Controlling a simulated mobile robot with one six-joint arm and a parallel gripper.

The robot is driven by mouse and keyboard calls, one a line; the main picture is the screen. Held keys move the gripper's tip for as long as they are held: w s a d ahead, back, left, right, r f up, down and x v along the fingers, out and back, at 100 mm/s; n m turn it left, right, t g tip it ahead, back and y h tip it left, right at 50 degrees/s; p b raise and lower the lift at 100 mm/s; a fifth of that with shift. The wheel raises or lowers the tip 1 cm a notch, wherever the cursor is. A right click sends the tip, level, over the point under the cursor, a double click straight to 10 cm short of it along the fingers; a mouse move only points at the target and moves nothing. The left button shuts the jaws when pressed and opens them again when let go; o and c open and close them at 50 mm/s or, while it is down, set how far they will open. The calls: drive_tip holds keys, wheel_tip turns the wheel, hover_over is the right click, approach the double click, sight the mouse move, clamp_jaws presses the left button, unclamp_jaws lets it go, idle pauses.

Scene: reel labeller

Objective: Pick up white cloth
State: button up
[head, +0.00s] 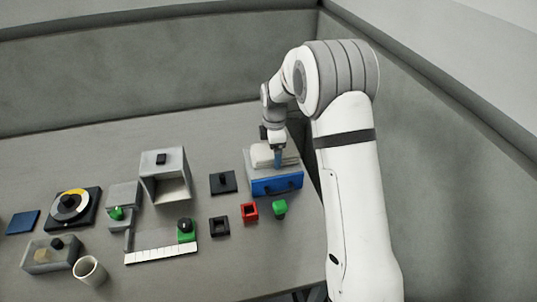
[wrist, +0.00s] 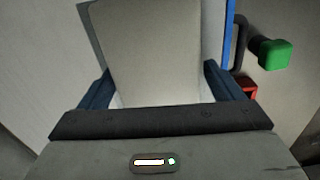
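The white cloth (head: 262,153) looks like a folded, pale off-white pad on top of a grey box with a blue drawer front (head: 277,186). In the wrist view the cloth (wrist: 155,50) fills the middle of the picture. My gripper (head: 278,160) is pointed down at the cloth. In the wrist view its two blue fingers (wrist: 158,85) are wide apart, one on each side of the cloth. Whether they touch its sides cannot be told. The fingertips are partly hidden.
A green knob (head: 280,207), a red square holder (head: 249,211) and a black block (head: 222,182) stand close to the drawer box. A grey open-fronted box (head: 164,178), a dial (head: 71,206) and a cup (head: 89,270) are farther left. Grey wall panels rise behind and at right.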

drive_tip(key=c, duration=0.6)
drive_tip(key=shift+r, duration=0.1)
drive_tip(key=shift+c, duration=0.2)
